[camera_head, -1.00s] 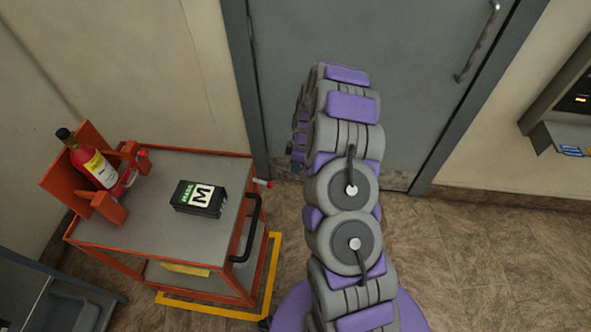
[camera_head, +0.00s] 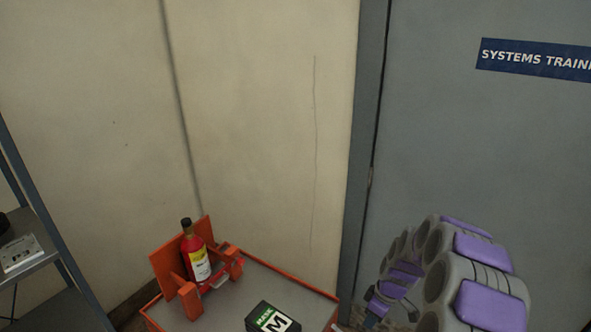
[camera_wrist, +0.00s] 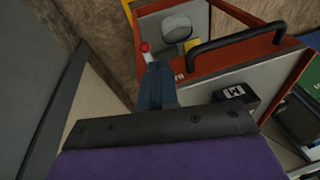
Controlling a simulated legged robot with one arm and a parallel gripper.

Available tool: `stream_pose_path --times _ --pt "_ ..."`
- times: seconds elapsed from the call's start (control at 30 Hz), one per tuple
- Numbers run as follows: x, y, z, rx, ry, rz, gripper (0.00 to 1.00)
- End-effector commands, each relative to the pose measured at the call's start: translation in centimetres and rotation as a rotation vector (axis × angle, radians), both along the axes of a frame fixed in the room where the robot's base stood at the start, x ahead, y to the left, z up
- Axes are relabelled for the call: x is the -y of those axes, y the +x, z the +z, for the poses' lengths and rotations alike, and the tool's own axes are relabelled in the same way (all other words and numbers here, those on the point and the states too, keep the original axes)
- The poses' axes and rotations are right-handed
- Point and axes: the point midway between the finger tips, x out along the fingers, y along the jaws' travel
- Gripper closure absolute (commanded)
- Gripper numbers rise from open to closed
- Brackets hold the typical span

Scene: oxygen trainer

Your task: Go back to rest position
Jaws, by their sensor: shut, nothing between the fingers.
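My arm shows at the lower right of the head view, folded in purple and grey links. My gripper (camera_head: 376,311) hangs at its far end, low in front of the door frame, small and partly cut off there. In the wrist view my gripper (camera_wrist: 157,85) shows as blue-grey fingers closed together with nothing held. It appears over the edge of the orange cart (camera_wrist: 232,38), close to a red-tipped white rod (camera_wrist: 146,52). I cannot tell if they touch.
The cart (camera_head: 310,285) carries a red bottle (camera_head: 196,258) in an orange holder (camera_head: 165,268) and a black-and-green box marked M (camera_head: 270,318). The cart's black handle (camera_wrist: 238,36) is close to my gripper. A grey door (camera_head: 470,140) stands behind my arm; a shelf (camera_head: 35,260) is at left.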

Motion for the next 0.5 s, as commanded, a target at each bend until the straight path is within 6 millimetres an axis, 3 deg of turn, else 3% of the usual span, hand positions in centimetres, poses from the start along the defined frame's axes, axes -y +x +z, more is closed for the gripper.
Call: stream_pose_path --times 0.03,0.2,0.5 --pt "-1.1 -0.6 2.0 -0.002 -0.002 -0.015 1.00" --pt "-3.6 -3.6 7.0 -0.043 -0.002 -0.087 1.00" --pt "-6.4 -10.5 14.3 -0.110 -0.040 -0.236 1.00"
